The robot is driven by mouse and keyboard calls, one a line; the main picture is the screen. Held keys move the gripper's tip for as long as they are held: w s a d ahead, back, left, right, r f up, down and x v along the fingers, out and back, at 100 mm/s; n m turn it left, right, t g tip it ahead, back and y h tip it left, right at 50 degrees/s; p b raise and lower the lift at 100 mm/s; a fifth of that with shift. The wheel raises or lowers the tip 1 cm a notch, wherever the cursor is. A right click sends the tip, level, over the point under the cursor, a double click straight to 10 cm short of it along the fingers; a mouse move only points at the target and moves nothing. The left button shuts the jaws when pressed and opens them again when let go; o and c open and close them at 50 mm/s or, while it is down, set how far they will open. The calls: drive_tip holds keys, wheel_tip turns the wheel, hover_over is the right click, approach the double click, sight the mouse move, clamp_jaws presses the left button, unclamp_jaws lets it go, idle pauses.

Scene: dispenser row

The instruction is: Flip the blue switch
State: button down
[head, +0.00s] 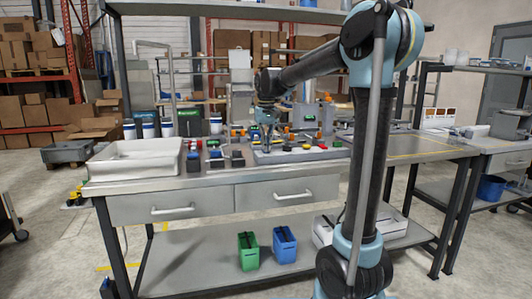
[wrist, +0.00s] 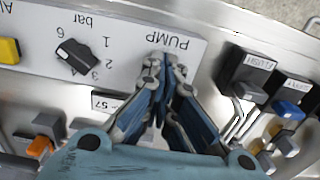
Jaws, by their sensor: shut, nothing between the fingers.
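My gripper (wrist: 167,66) is shut and empty, its fingertips over the grey panel (wrist: 120,45) beside the upside-down PUMP label in the wrist view. Whatever lies directly under the fingertips is hidden, so I cannot tell whether a blue switch is there or whether the tips touch the panel. A blue part (wrist: 289,110) shows on a black block at the right of the wrist view, apart from the fingers; I cannot tell if it is a switch. In the head view my gripper (head: 267,136) is over the panel (head: 320,154) on the bench.
A black knob (wrist: 74,56) with a bar scale and a yellow button (wrist: 9,50) are on the panel. A white tray (head: 135,160) stands on the bench's left. A FLUSH block (wrist: 247,74) is right of my fingers. The bench's right end is mostly clear.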

drive_tip(key=shift+r, duration=3.45)
drive_tip(key=s+d+f+m+t, duration=0.1)
drive_tip(key=s+d+f, duration=0.8)
drive_tip(key=s, duration=0.3)
drive_tip(key=s+d+f+m+t, duration=0.1)
drive_tip(key=s+d+f, duration=0.75)
drive_tip(key=s, duration=0.25)
drive_tip(key=s+d+f+m, duration=0.1)
drive_tip(key=s+d+f, duration=0.3)
drive_tip(key=s+f, duration=0.5)
wheel_tip(320, 180, down, 3)
drive_tip(key=shift+r, duration=0.2)
drive_tip(key=shift+w, duration=0.1)
drive_tip(key=shift+w+f, duration=0.2)
drive_tip(key=shift+w, duration=0.25)
